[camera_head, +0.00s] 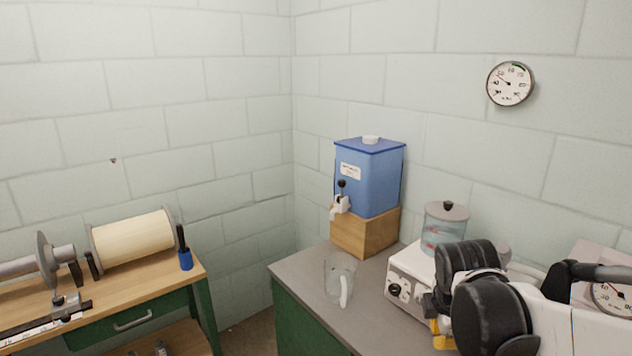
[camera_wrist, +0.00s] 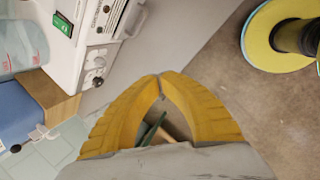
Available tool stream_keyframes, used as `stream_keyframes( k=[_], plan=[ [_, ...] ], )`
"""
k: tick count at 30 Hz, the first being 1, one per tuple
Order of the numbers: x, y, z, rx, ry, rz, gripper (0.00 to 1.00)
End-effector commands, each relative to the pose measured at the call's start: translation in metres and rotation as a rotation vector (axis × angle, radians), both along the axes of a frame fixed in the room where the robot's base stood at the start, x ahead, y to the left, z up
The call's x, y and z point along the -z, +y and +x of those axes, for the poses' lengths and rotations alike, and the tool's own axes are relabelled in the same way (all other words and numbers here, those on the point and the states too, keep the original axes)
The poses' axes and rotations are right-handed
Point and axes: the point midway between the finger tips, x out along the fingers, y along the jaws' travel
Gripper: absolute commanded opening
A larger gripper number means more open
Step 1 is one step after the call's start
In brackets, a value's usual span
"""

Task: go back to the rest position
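My gripper (camera_wrist: 160,78) shows in the wrist view as two yellow ribbed fingers. Their tips meet, with nothing held between them. Through the gap behind the tips I see floor and a thin green shape that I cannot identify. In the head view only a yellow bit of my gripper (camera_head: 441,334) shows at the lower right, beside the counter's front, with my arm hiding most of it.
A white appliance (camera_head: 402,290) with knobs, a glass jug (camera_head: 338,282) and a blue tank (camera_head: 368,180) on a wooden block (camera_head: 365,232) stand on the grey counter (camera_head: 306,270). A wooden bench (camera_head: 140,274) with a spool (camera_head: 132,238) is left.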

Motion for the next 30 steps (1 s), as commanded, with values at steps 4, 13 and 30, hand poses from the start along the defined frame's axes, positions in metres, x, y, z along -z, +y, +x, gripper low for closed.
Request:
stream_keyframes(
  k=[4, 13, 30],
  plan=[
    [-0.024, 0.026, -0.046, 0.410, -0.152, 0.224, 0.00],
    [-0.033, 0.060, -0.110, 1.098, -0.321, 0.688, 0.00],
    [-0.032, 0.066, -0.122, 1.267, -0.340, 0.810, 0.00]
  ],
)
